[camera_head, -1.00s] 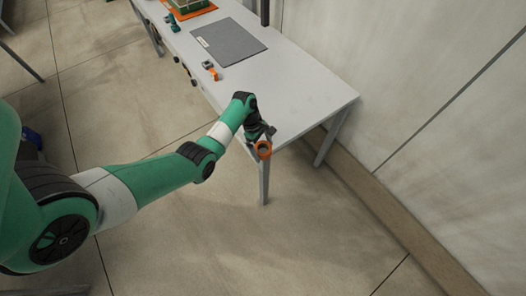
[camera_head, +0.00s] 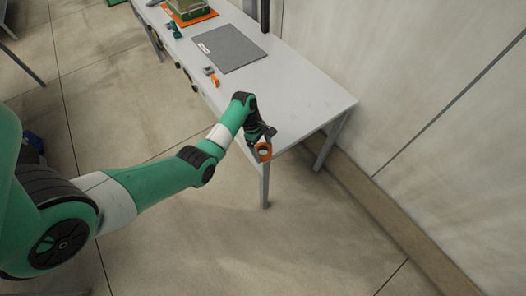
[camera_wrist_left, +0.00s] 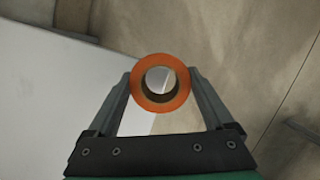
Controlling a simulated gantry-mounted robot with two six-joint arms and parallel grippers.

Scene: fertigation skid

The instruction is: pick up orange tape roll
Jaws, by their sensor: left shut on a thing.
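The orange tape roll (camera_head: 264,152) is a ring with an open centre, held at the near corner of the table. In the left wrist view the roll (camera_wrist_left: 160,107) sits between the two fingertips with its hole facing the camera. My left gripper (camera_head: 265,143) is shut on the roll, one finger against each side. Through the hole I see part of the pale table edge. The gap between the roll and the tabletop cannot be judged exactly. My right gripper is not in view.
The white table (camera_head: 300,97) runs away to the upper left. A grey mat (camera_head: 230,48) lies on it, with a small orange and grey item (camera_head: 213,77) near the left edge. A green object on an orange mat (camera_head: 194,20) stands farther back. The wall is at the right.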

